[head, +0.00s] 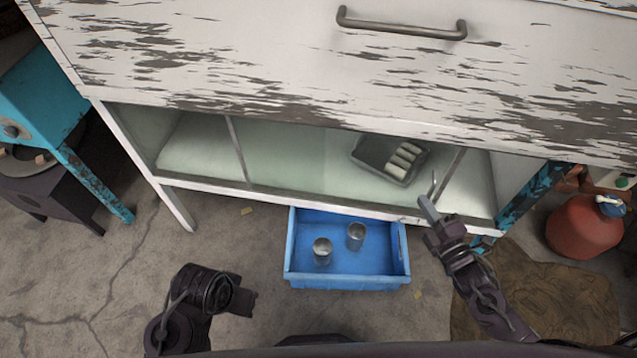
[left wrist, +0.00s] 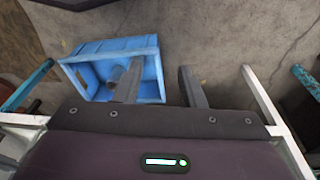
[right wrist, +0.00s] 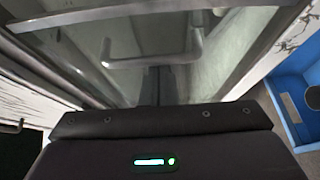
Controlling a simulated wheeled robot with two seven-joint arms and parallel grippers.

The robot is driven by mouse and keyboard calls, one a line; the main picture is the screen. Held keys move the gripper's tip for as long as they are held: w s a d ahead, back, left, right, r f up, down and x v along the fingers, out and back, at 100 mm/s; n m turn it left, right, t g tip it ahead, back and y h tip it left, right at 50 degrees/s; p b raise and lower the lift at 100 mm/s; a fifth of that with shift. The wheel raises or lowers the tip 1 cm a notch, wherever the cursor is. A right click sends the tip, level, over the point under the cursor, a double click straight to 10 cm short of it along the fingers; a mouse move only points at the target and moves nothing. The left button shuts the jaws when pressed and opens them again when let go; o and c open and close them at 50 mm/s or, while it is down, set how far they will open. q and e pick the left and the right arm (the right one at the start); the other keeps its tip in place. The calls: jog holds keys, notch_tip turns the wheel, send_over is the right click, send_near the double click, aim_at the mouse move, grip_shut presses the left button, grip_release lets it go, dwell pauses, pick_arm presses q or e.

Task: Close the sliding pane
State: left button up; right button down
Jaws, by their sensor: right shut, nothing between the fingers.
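The glass sliding pane (head: 340,180) is in the front of the worn white cabinet; a slanting metal edge bar (head: 452,178) shows near its right side. Its bent metal handle (right wrist: 150,60) shows large in the right wrist view, and small by the fingers in the head view (head: 434,185). My right gripper (head: 430,207) is shut and empty, its fingers close to the handle; I cannot tell whether they touch it. My left gripper (left wrist: 158,88) is open and empty, its fingers apart, below and left of the cabinet in the head view.
A blue crate (head: 346,282) with two metal cups stands on the floor under the cabinet front. A grey tray (head: 363,152) of white rolls lies behind the glass. A red gas bottle (head: 583,228) stands at right.

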pick_arm(q)
jog(key=shift+s+a+r+g, duration=0.1)
jog(key=shift+s+a+g, duration=0.15)
jog(key=shift+a, duration=0.35)
pick_arm(e)
jog(key=s+d, duration=0.2)
jog(key=d, duration=0.7)
jog(key=s+d, duration=0.2)
jog(key=d, duration=0.8)
jog(key=shift+s, duration=0.25)
pick_arm(q)
jog(key=shift+a, duration=0.1)
